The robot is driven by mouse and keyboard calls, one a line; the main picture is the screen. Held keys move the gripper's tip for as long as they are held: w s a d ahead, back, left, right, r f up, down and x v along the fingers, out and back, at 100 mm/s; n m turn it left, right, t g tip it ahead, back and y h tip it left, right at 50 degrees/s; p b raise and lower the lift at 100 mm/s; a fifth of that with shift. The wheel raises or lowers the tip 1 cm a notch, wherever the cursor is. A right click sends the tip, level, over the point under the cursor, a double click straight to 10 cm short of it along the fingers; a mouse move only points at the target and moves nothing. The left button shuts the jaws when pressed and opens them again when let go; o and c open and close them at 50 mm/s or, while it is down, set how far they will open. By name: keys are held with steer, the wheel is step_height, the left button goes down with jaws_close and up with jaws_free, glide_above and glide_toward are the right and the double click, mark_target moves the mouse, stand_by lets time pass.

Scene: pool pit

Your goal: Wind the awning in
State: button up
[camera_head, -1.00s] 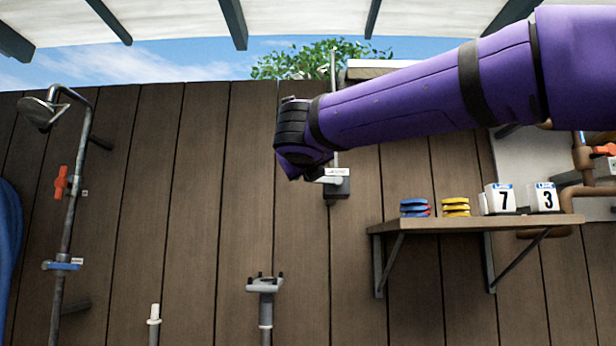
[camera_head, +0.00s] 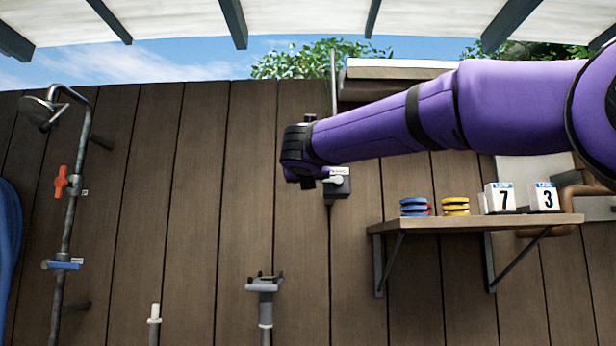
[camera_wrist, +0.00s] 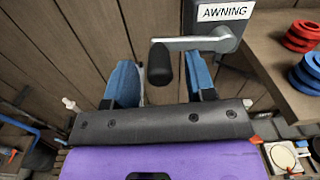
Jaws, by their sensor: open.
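The awning (camera_head: 300,22) is a pale canopy spread overhead across the top of the head view. Its winder is a grey box (camera_head: 342,186) on the plank wall, labelled AWNING in the wrist view (camera_wrist: 226,12). A metal crank arm (camera_wrist: 190,43) runs left from the box to a black knob (camera_wrist: 160,64). My gripper (camera_wrist: 160,82) has two blue fingers, open, one on each side of the knob in the picture. I cannot tell whether they touch it. In the head view my purple arm hides most of the crank.
A wooden shelf (camera_head: 470,224) to the right holds blue rings (camera_head: 414,205), yellow rings (camera_head: 456,206) and number blocks (camera_head: 500,197). A shower pipe (camera_head: 72,200) with an orange handle (camera_head: 61,182) stands at left. A grey pole (camera_head: 265,300) stands below. The wall between is clear.

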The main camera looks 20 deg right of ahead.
steer(key=shift+x, duration=0.9)
jaws_close()
steer(key=shift+d+f, duration=0.1)
